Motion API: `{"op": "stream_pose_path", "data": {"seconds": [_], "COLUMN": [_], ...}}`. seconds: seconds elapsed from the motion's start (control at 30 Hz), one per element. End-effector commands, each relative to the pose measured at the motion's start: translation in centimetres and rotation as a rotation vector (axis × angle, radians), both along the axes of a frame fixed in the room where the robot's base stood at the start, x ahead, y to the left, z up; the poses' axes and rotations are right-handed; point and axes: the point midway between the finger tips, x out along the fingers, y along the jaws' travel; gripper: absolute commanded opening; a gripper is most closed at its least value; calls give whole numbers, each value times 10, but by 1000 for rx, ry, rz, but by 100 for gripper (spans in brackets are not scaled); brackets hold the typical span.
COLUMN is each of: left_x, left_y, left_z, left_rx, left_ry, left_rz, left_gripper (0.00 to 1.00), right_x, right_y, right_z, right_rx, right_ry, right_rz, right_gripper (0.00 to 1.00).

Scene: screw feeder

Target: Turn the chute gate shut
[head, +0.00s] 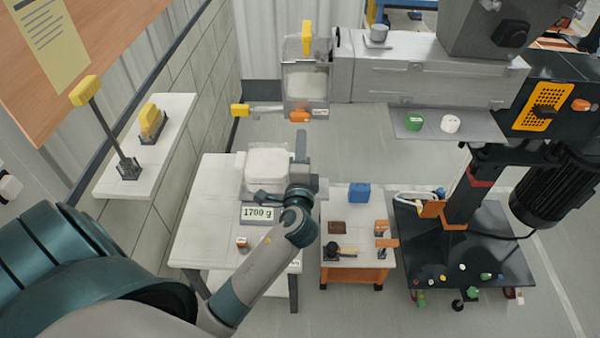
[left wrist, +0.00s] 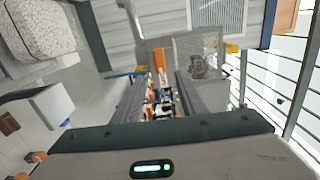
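The chute (head: 305,85) is a clear-sided box at the end of the grey feeder trough, with pale material inside. A grey gate bar (head: 266,111) crosses its lower end, with a yellow handle (head: 240,110) on the left and an orange piece (head: 300,116) on the right. My left gripper (head: 301,150) is just below the chute and apart from it. In the left wrist view its fingers (left wrist: 160,85) are spread with a gap between them. The orange piece (left wrist: 160,60) shows beyond the fingertips, and a yellow end (left wrist: 232,47) lies to the right. My right gripper is not in view.
A white bag (head: 267,170) sits on the scale, whose display (head: 261,213) reads 1700 g, beneath my left arm. A small cart (head: 340,240) stands right of the scale table (head: 200,225). A shelf (head: 150,165) with a yellow-knobbed lever is at left.

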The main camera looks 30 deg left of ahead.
Motion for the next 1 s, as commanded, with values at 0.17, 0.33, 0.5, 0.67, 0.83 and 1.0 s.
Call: {"op": "stream_pose_path", "data": {"seconds": [0.17,0.33,0.5,0.67,0.83,1.0], "left_x": [-31,-52,-63,-66,-66,-66], "left_y": [-20,-33,-40,-41,-41,-41], "left_z": [-4,-3,-1,0,0,0], "left_rx": [-4,-2,-1,0,0,0], "left_ry": [1,1,2,1,1,1], "left_rz": [-1,-1,-1,0,0,0], "left_gripper": [38,38,38,38,38,38], "right_x": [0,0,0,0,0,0], "right_y": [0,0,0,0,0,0], "right_z": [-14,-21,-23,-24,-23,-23], "right_rx": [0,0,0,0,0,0], "right_ry": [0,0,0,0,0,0], "right_rz": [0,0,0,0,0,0], "right_gripper": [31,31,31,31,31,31]}}
